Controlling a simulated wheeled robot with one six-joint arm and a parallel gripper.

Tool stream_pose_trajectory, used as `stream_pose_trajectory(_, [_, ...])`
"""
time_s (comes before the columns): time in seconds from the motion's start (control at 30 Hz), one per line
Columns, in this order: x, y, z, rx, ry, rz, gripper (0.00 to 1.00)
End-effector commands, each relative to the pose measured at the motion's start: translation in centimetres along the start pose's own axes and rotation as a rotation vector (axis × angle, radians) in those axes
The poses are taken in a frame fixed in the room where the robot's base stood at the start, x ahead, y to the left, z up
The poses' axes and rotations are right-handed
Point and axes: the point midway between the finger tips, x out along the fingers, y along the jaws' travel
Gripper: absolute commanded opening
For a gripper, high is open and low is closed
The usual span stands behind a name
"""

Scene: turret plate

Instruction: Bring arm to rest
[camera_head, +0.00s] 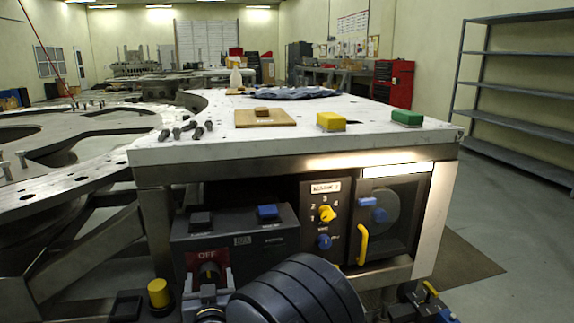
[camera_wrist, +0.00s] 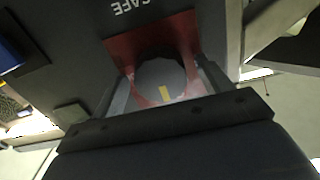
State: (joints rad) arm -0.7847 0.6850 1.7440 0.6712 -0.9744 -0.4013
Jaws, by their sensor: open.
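My gripper (camera_head: 207,288) is in front of the lower left of the dark control box (camera_head: 258,238). It faces a round dark knob (camera_head: 208,271) on a red plate marked OFF (camera_head: 195,259). In the wrist view, the open fingers of my gripper (camera_wrist: 160,85) stand on either side of the knob (camera_wrist: 161,76), which has a yellow mark on its face. The red plate (camera_wrist: 122,47) lies behind it, with upside-down SAFE lettering above. I cannot tell whether the fingers touch the knob. My dark arm hides what is below the box.
A panel with a yellow selector knob (camera_head: 327,214) and a door with a yellow handle (camera_head: 362,245) are to the right. Above, the white tabletop (camera_head: 370,137) holds bolts (camera_head: 198,132), a wooden board (camera_head: 265,118), yellow (camera_head: 331,122) and green blocks (camera_head: 407,118). Floor is open at far right.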

Motion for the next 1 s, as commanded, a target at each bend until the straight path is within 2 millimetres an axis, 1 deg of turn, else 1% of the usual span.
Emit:
stream_pose_trajectory(0.1, [0.0,0.0,0.2,0.095,0.002,-0.001,0.74])
stream_pose_trajectory(0.2, [-0.3,-0.1,0.0,0.148,0.001,-0.002,0.74])
stream_pose_trajectory(0.3, [-1.3,-0.1,-0.1,0.143,0.001,-0.003,0.74])
stream_pose_trajectory(0.4, [-1.8,-0.1,-0.1,0.142,0.001,-0.002,0.74])
stream_pose_trajectory(0.8, [-2.0,0.0,-0.1,0.14,0.001,0.0,0.74])
stream_pose_trajectory(0.93, [-2.0,0.7,-0.4,0.137,-0.002,0.007,0.74])
stream_pose_trajectory(1.0, [-2.0,1.6,-0.8,0.133,-0.005,0.016,0.74])
